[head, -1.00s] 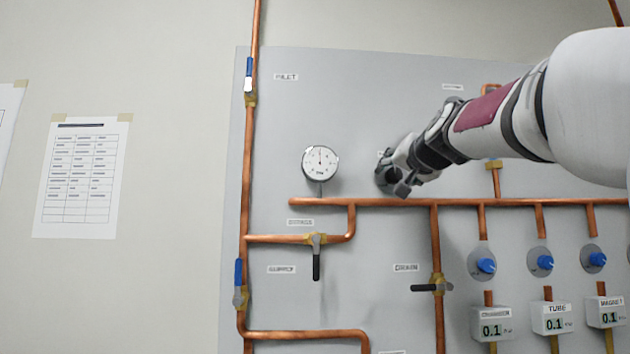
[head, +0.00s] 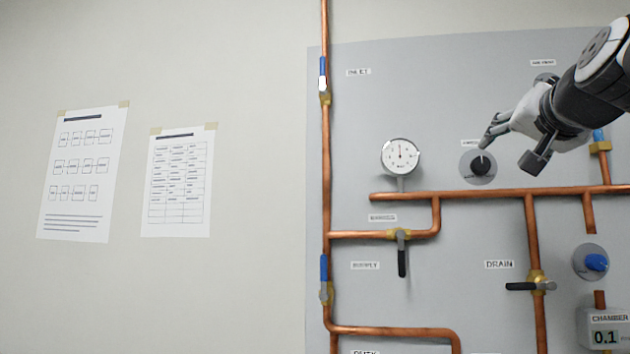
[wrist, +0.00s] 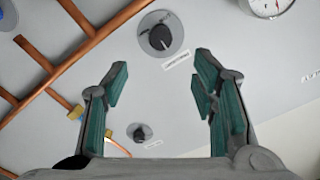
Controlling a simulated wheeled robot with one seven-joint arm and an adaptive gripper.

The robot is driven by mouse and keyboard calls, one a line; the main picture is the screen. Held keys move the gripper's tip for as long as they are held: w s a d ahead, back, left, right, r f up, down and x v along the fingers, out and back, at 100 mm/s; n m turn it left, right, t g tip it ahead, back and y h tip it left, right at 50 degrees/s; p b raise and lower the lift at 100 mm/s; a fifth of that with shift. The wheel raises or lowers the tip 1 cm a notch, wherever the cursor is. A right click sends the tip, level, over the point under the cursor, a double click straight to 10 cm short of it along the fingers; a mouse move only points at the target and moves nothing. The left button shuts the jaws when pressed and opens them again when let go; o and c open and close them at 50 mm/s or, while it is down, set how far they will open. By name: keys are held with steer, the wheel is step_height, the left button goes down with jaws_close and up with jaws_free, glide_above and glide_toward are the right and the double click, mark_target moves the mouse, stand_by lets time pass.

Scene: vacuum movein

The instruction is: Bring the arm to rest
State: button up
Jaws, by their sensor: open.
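My gripper (head: 512,152) is at the upper right in the head view, in front of the grey panel (head: 465,85). Its two fingers are apart with nothing between them. In the wrist view my gripper (wrist: 160,92) shows green finger pads spread wide. A dark round knob (head: 481,165) on a grey disc is just below and left of the fingers in the head view. In the wrist view the knob (wrist: 160,37) lies beyond the fingertips, and no contact shows. My arm reaches in from the right edge.
Copper pipes (head: 460,194) run along the panel. A round gauge (head: 400,156), a drain valve (head: 532,286) and a blue chamber knob (head: 596,262) are mounted nearby. Two paper sheets (head: 178,220) hang on the bare wall at left.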

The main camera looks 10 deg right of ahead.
stand_by(0.3)
steer(key=s+a+f+n+g+y, duration=0.3)
steer(key=a+f, duration=0.4)
steer(key=f, duration=0.6)
steer(key=s+a+f+n+g+y, duration=0.25)
steer(key=a+f, duration=0.45)
steer(key=f, duration=0.5)
steer(key=s+a+f+n+g, duration=0.2)
steer(key=s+f+g, duration=0.1)
steer(key=s+f, duration=0.4)
steer(key=s+a+f+n+g, duration=0.2)
steer(key=s+f, duration=0.5)
steer(key=f, duration=0.6)
steer(key=shift+a+f+g, duration=0.15)
steer(key=shift+a+g, duration=0.1)
steer(key=shift+g, duration=0.6)
steer(key=shift+d+n+h, duration=0.1)
steer(key=shift+n+h, duration=0.15)
